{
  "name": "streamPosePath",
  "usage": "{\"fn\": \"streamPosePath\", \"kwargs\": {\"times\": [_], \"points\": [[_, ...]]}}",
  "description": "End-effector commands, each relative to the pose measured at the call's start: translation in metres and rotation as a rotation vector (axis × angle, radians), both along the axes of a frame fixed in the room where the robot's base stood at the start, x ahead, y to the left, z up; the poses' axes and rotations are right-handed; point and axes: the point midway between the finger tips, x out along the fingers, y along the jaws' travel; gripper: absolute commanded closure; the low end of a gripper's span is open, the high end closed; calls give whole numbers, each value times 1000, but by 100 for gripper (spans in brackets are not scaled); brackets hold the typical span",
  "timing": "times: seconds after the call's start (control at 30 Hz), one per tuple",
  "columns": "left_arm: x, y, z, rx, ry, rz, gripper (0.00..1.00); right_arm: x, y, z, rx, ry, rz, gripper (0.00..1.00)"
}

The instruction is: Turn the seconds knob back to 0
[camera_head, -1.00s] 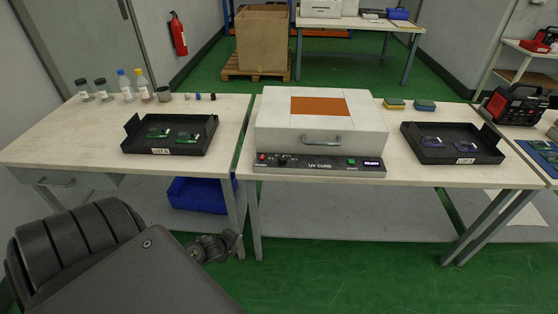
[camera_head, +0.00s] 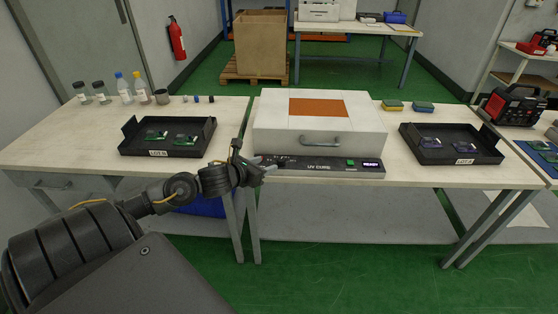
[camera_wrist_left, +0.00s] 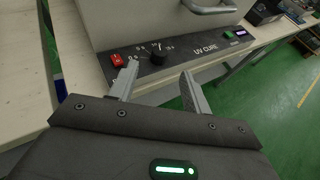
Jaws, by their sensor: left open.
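The black seconds knob (camera_wrist_left: 157,58) sits on the dark front panel of the white UV cure box (camera_head: 320,137), with printed marks around it. Its exact pointer position is too small to read. In the head view the knob is hard to make out beside my fingers. My left gripper (camera_wrist_left: 160,80) is open in front of the panel. In the wrist view its fingers stand to the left and right below the knob, with the knob between their lines and apparently apart from them. In the head view my left gripper (camera_head: 268,168) is at the panel's left end. My right gripper is not in view.
A red switch (camera_wrist_left: 116,60) is left of the knob, close to the left finger. A green button (camera_head: 350,163) and display (camera_head: 371,164) are at the panel's right. Black trays with boards stand left (camera_head: 165,152) and right (camera_head: 455,160) of the box.

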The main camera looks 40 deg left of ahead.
Motion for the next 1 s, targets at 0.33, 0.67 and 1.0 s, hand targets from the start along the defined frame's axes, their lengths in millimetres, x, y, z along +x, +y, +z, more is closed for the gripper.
{"fn": "streamPosePath", "kwargs": {"times": [0.33,0.67,1.0], "points": [[58,2,-22,-3,-2,2,52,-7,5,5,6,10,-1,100],[79,3,-32,-1,-1,0,52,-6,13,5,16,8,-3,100],[79,3,-33,-1,0,0,67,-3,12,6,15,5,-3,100]]}}
